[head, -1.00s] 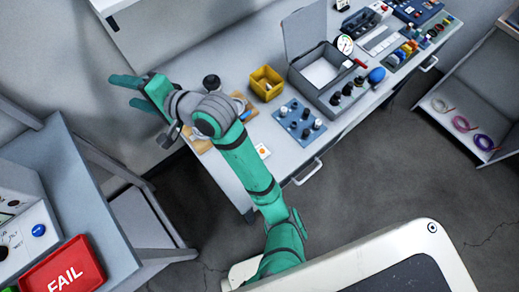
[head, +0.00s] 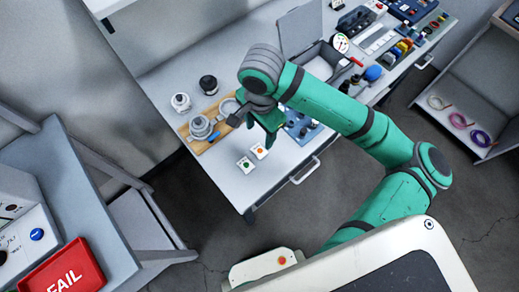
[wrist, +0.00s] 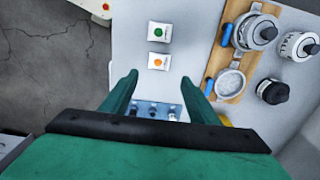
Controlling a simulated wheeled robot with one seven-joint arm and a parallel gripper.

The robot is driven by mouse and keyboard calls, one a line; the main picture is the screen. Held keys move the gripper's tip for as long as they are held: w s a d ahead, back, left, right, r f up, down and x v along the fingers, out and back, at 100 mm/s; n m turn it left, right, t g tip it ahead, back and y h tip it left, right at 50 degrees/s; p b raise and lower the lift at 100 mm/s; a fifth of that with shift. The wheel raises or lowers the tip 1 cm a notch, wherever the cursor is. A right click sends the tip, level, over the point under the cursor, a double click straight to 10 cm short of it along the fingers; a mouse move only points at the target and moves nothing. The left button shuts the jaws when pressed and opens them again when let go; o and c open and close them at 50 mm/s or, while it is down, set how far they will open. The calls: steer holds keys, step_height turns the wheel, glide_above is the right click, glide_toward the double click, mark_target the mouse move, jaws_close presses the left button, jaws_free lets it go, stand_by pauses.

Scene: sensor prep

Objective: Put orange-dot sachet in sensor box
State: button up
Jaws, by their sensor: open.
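The orange-dot sachet (head: 259,151) is a small white square lying flat near the front edge of the bench. In the wrist view the orange-dot sachet (wrist: 158,61) lies just beyond the gap between my fingertips. A green-dot sachet (head: 245,164) lies beside it, and the green-dot sachet also shows in the wrist view (wrist: 158,31). My gripper (head: 270,124) is open and empty over the bench; its spread fingers show in the wrist view (wrist: 158,79). The grey box with its lid up (head: 300,29), apparently the sensor box, is partly hidden behind my arm.
A wooden board (head: 219,118) with metal parts lies left of my gripper. A black-topped knob (head: 208,83) stands behind it. A blue plate with several dark fittings (head: 304,127) sits between the sachets and the box. A red FAIL tray (head: 64,268) is at lower left.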

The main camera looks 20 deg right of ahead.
mark_target(260, 149)
step_height(260, 149, down, 11)
steer(key=shift+d+r, duration=0.1)
steer(key=shift+d, duration=0.05)
stand_by(0.5)
steer(key=shift+c, duration=0.3)
steer(key=c, duration=1.1)
steer(key=shift+c, duration=0.2)
steer(key=shift+r, duration=0.2)
